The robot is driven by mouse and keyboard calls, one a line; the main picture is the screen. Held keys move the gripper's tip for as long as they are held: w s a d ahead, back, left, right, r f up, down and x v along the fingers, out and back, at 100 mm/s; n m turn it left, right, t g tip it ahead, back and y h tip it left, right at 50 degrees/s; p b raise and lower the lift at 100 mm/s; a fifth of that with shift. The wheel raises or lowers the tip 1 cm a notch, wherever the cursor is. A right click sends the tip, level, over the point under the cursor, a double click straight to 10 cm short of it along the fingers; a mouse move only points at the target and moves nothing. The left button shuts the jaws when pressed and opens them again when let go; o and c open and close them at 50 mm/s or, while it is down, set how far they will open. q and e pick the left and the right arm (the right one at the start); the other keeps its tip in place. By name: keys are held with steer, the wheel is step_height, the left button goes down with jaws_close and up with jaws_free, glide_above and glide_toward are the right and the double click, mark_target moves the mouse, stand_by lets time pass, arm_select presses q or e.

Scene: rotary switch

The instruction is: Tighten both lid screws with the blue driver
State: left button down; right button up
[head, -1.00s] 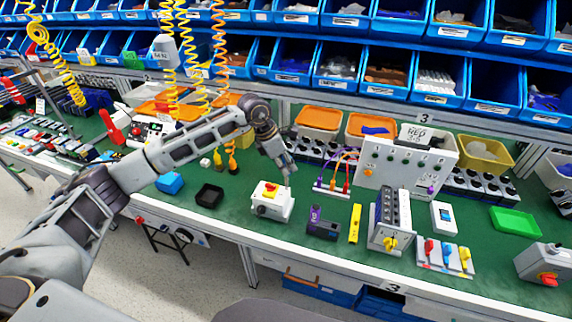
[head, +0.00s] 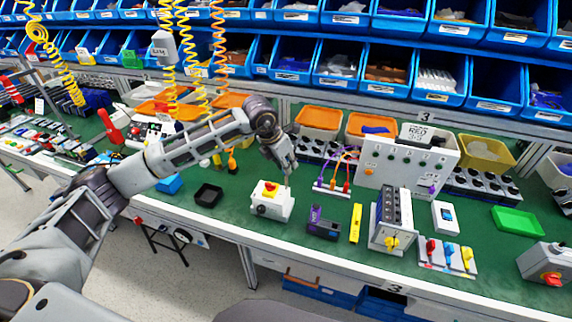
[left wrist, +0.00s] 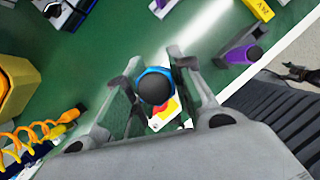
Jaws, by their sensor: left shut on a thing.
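The white switch box (head: 271,206), with a yellow plate and red knob on its lid, stands on the green bench mat in the head view. Its red and yellow top (left wrist: 166,110) shows partly in the left wrist view, behind the driver. My left gripper (head: 287,170) is just above the right side of the box. It is shut on the blue driver (left wrist: 154,87), whose round black and blue handle end shows between the fingers. The driver points down at the lid's right side; whether its tip touches a screw is unclear. The lid screws are too small to make out.
A black tray (head: 208,195) is left of the box. A black and purple device (head: 322,224), a yellow block (head: 355,223) and a grey panel unit (head: 391,220) stand to the right.

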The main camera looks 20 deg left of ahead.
arm_select(q)
steer(key=shift+n+y, duration=0.3)
steer(key=shift+n, duration=0.4)
steer(key=shift+n+b, duration=0.4)
steer(key=shift+n, duration=0.2)
arm_select(e)
steer(key=shift+s+f, duration=0.25)
steer(key=shift+s, duration=0.3)
steer(key=shift+s+f, duration=0.25)
steer(key=shift+s, duration=0.25)
steer(key=shift+w, duration=0.1)
